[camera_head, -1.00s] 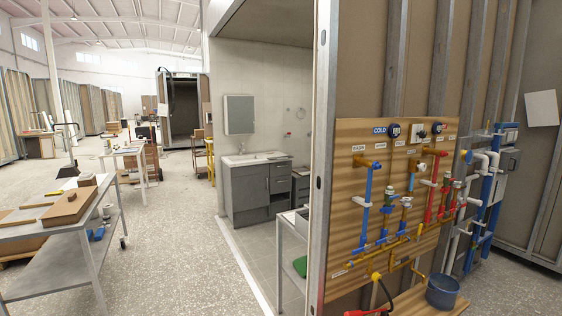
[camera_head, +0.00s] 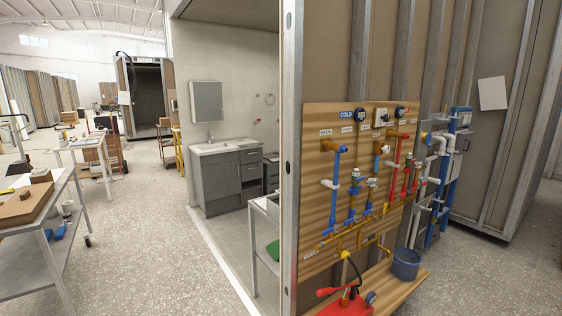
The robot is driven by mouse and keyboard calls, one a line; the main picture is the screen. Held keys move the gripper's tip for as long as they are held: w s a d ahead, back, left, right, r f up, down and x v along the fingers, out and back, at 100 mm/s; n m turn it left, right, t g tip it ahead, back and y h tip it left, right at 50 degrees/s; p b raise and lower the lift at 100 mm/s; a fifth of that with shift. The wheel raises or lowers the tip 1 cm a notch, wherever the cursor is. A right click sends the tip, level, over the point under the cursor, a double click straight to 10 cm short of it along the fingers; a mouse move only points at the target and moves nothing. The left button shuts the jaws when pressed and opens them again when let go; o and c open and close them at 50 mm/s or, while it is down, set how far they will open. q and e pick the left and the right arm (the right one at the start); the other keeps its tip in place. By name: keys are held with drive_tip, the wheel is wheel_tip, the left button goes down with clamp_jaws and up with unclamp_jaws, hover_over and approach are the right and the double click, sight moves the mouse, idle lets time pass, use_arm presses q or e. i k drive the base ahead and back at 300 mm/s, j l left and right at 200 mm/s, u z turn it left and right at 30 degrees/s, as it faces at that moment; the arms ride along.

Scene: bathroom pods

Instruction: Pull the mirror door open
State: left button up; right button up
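The mirror door (camera_head: 207,102) is a pale rectangular panel on the front of a wall cabinet. It hangs on the tiled wall inside the bathroom pod, above the sink and grey vanity. It looks shut at this distance. It is well away from me, left of the middle of the view. Neither of my grippers shows in the head view.
The grey vanity (camera_head: 231,181) with a white sink stands below the mirror. A plumbing board (camera_head: 315,225) on a metal-framed wall stands close at right. A small metal table (camera_head: 253,240) stands by the pod's opening. A workbench (camera_head: 47,240) is at left. Open speckled floor lies between them.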

sight(208, 97)
drive_tip(key=i+j+u, duration=0.3)
drive_tip(key=i, duration=0.15)
drive_tip(key=i+u, duration=0.3)
drive_tip(key=i+j+u, duration=0.1)
drive_tip(key=i+j, duration=0.2)
drive_tip(key=i, duration=1.4)
drive_tip(key=i+j+u, duration=0.15)
drive_tip(key=i, duration=1.6)
